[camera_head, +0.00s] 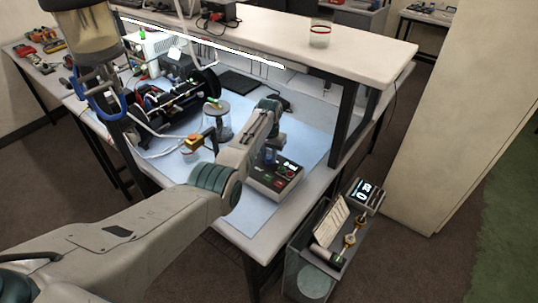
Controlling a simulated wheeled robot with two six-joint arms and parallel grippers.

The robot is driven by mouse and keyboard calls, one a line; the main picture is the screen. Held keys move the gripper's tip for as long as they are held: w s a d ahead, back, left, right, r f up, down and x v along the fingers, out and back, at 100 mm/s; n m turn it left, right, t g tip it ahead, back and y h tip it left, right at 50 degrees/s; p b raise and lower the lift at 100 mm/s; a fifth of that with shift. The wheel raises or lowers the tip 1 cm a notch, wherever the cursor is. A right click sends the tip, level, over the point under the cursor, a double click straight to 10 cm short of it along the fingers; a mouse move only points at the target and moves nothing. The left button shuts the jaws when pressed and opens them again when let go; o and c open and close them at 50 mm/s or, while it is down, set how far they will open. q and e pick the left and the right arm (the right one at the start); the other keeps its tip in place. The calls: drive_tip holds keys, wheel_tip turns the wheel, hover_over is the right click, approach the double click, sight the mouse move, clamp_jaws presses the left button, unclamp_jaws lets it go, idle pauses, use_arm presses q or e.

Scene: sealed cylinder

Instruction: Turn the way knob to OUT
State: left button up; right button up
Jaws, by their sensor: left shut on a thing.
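A grey control box (277,182) with a dark top and small red and green buttons sits on the blue mat, right of centre. My left arm reaches in from the lower left, and its left gripper (268,156) points down at the far left part of the box top. It is shut on what seems to be the way knob, which the fingers and arm hide. I cannot read which way the knob points. My right gripper is not in view.
A shelf (290,45) overhangs the bench behind. A grey bin (318,262) and a small display (367,192) are at the right front. A glass cylinder with blue hooks (103,100) is at upper left.

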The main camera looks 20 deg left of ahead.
sight(269, 157)
use_arm(q)
drive_tip(key=shift+w+r, duration=0.15)
idle(0.3)
drive_tip(key=o, duration=1)
wheel_tip(269, 157, up, 11)
drive_tip(key=b, duration=0.3)
drive_tip(key=shift+f, duration=0.2)
